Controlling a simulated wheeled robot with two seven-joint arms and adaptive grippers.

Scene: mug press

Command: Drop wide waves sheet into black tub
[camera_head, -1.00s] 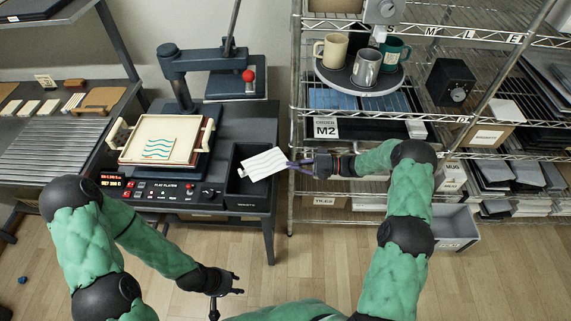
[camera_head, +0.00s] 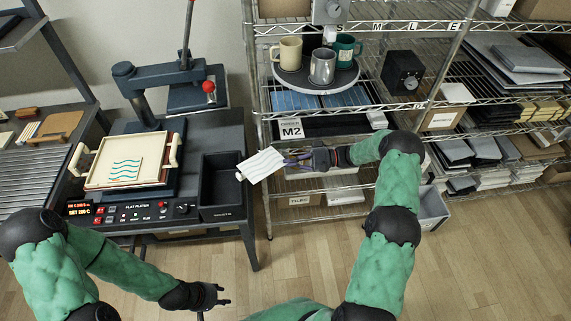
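A white sheet with faint wavy lines (camera_head: 261,165) is shut in my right gripper (camera_head: 292,161), which holds it by its right edge. The sheet is tilted and hangs in the air just right of the black tub (camera_head: 221,213). The tub's visible inside looks empty. Another sheet with teal waves (camera_head: 126,169) lies on the cream platen of the press (camera_head: 104,148). My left gripper (camera_head: 226,295) is empty and looks open, low over the floor in front of the press table.
The wire shelf rack (camera_head: 262,120) stands right behind my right gripper. It carries a round tray of mugs (camera_head: 318,82), a black box (camera_head: 402,72) and stacked sheets. The control panel (camera_head: 130,211) fronts the press. A grey bin (camera_head: 432,208) sits low at right.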

